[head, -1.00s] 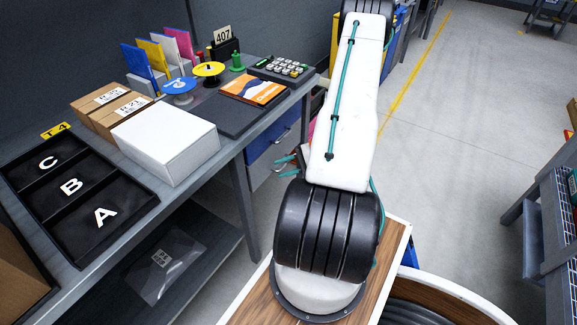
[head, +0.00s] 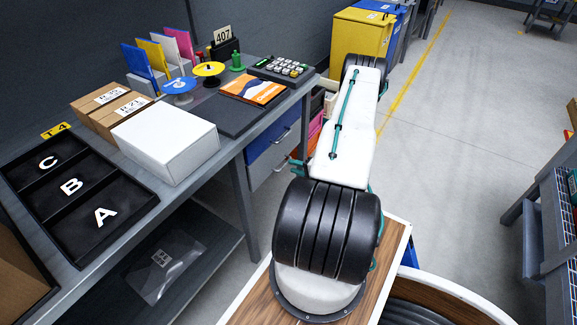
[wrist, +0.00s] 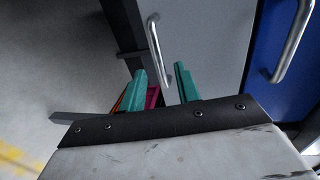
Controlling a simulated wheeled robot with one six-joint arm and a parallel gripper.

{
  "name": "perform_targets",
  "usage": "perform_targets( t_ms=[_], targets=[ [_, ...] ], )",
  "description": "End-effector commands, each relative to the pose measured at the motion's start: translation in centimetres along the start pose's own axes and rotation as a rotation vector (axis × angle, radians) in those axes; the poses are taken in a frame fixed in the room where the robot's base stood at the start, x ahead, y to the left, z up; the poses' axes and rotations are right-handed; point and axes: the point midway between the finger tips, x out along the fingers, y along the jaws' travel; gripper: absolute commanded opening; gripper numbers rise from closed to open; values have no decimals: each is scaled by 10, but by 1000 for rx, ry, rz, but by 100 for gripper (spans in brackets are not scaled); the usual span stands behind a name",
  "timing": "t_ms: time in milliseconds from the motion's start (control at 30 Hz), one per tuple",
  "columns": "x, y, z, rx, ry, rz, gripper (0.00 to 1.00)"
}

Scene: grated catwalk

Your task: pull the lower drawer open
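The lower drawer (head: 268,167) has a grey front under the bench and looks shut. It fills the middle of the wrist view (wrist: 215,45), which is turned sideways. Its silver bar handle (wrist: 155,45) stands upright in that picture. The blue upper drawer (head: 266,141) is above it and shows at the right of the wrist view (wrist: 262,85), with its own bar handle (wrist: 296,40). My gripper (wrist: 160,70) is open and empty, two teal fingers apart. The lower handle's near end appears between the fingertips; its depth is unclear. My arm mostly hides the gripper in the head view.
A bench leg (head: 244,195) stands just left of the drawers. Pink and orange items (head: 313,130) sit beyond the drawers. Yellow (head: 358,42) and blue bins stand further back. The bench top holds a white box (head: 166,143) and a black tray (head: 125,210).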

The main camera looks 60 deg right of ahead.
Motion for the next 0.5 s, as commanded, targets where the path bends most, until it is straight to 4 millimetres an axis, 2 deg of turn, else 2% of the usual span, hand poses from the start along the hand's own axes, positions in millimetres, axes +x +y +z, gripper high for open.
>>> perform_targets(
  t_ms=[100,200,500],
  targets=[
    [19,0,1,0,-3,0,32],
    [29,0,1,2,-2,1,32],
    [37,0,0,3,0,0,32]
  ],
)
